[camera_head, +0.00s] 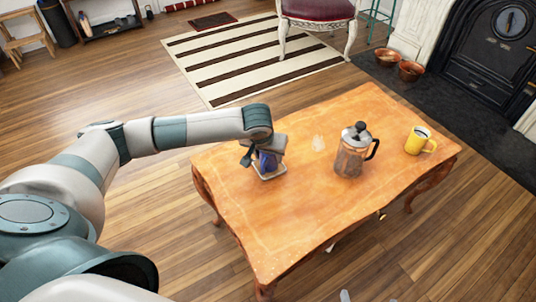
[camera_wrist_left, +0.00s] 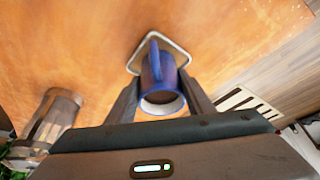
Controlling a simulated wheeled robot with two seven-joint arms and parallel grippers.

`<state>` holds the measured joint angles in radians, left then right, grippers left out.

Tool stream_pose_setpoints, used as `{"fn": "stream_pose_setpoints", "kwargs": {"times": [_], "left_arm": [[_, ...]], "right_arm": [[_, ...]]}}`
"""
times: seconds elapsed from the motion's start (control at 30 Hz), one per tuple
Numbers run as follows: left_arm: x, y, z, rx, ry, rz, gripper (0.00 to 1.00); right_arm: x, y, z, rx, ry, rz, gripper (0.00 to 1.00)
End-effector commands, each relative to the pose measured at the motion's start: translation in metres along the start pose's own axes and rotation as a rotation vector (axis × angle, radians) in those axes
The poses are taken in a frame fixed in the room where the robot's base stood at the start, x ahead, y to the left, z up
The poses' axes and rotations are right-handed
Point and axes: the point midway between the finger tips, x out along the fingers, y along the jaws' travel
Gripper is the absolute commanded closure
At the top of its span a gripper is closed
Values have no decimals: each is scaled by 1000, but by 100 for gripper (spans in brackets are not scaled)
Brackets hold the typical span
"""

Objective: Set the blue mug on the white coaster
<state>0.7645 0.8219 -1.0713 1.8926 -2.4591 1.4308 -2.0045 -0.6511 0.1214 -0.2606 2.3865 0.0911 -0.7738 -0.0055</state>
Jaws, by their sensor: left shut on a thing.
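My left gripper (camera_head: 262,157) is shut on the blue mug (camera_head: 267,161), mostly hidden behind the gripper in the head view. In the left wrist view the gripper (camera_wrist_left: 160,88) has a finger on each side of the mug (camera_wrist_left: 158,72), whose handle points away from the palm. The white coaster (camera_head: 271,176) lies on the table under the mug. In the wrist view its pale square rim (camera_wrist_left: 181,49) shows around the mug's far part. The mug looks upright over the coaster; I cannot tell whether it touches. My right gripper is not in view.
The wooden table (camera_head: 300,215) also holds a French press (camera_head: 351,155) in the middle and a yellow mug (camera_head: 415,142) at the right. The press also shows in the wrist view (camera_wrist_left: 50,120). The table's front part is clear. A chair (camera_head: 318,12) stands behind.

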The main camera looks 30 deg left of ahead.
Motion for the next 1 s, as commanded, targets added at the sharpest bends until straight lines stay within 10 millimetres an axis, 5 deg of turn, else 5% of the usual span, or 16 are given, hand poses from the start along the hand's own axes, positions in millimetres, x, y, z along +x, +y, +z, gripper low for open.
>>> {"fn": "stream_pose_setpoints", "kwargs": {"times": [0.43,0.47,0.53,1.0], "left_arm": [[1,0,0,0,2,1,88],[2,0,1,1,0,0,45],[2,0,1,1,0,0,34],[0,0,0,1,0,0,34]], "right_arm": [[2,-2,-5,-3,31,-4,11],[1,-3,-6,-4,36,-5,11],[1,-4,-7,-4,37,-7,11],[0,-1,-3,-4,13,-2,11]]}}
